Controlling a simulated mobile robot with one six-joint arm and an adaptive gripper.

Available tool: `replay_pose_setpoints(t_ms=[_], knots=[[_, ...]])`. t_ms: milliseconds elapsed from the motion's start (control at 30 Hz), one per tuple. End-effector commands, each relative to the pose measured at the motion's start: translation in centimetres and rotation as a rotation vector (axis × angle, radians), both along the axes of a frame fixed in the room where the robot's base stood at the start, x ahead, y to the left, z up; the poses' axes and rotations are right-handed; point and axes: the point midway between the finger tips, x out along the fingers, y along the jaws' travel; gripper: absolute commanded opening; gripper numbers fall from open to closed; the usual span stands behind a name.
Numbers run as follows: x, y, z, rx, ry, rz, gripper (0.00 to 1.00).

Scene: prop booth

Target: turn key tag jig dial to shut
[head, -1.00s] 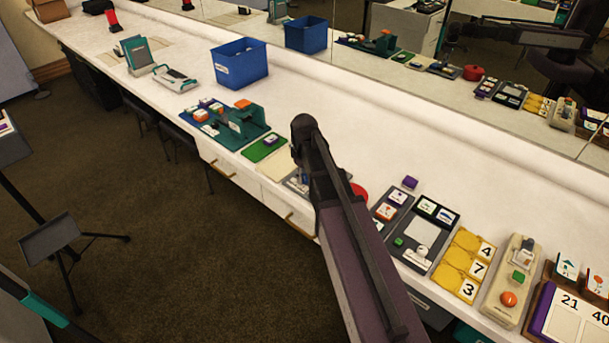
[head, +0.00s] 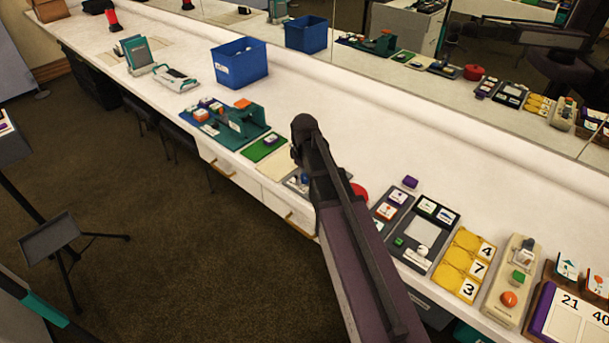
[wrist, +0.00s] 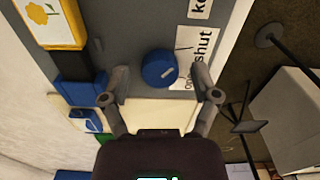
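The key tag jig is a grey board (wrist: 130,35) in the wrist view. Its round blue dial (wrist: 158,68) carries a short white mark that slants toward the right side. A white label beside it reads "shut" (wrist: 204,46); a second word below, likely "open", is partly covered by a finger. My gripper (wrist: 160,80) is open, with one finger on each side of the dial and visible gaps to it.
A yellow-framed flower card (wrist: 52,20) and blue pieces (wrist: 82,92) lie left of the dial in the wrist view. In the head view, a green board (head: 263,147) and a red round thing (head: 359,190) flank the jig.

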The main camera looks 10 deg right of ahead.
Motion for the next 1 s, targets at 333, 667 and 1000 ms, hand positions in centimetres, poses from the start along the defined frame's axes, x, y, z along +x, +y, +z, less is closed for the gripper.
replay_pose_setpoints(t_ms=[333, 667, 1000], knots=[[0.04, 0.0, 0.03, 0.001, -0.001, -0.008, 0.79], [0.04, 0.0, 0.03, 0.001, -0.001, -0.111, 0.79], [0.05, 0.0, 0.03, 0.0, -0.001, -0.327, 0.79]])
